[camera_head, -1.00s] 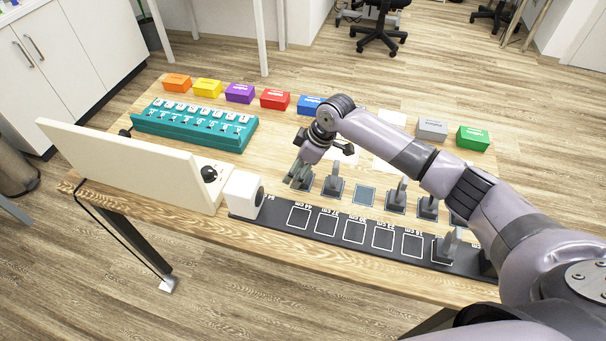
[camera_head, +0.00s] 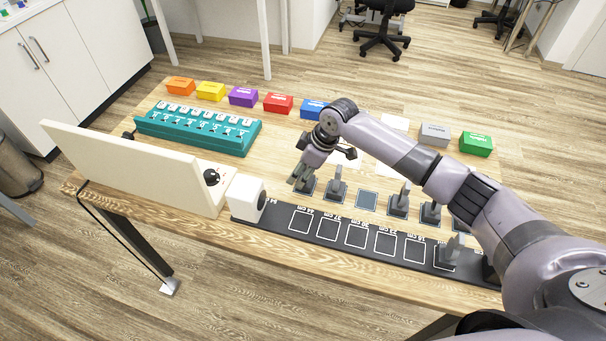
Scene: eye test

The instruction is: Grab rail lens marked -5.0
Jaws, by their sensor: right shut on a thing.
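My right gripper (camera_head: 303,183) is at the left end of a row of grey rail lenses on the table, pointing down. It is shut on the leftmost rail lens (camera_head: 308,188), which its fingers partly hide. To its right stand another rail lens (camera_head: 337,193), an empty grey square (camera_head: 366,201), and more rail lenses (camera_head: 399,206), (camera_head: 431,213), partly behind my right arm. One more lens (camera_head: 450,252) stands on the black rail (camera_head: 272,222). The lens markings are too small to read, so I cannot tell which is -5.0. My left gripper is not in view.
A white box (camera_head: 246,198) stands at the rail's left end, beside a large cream panel (camera_head: 125,165). A teal case (camera_head: 195,130) with small pieces lies behind. Several coloured boxes (camera_head: 278,103) line the far edge. White sheets (camera_head: 395,121) lie nearby.

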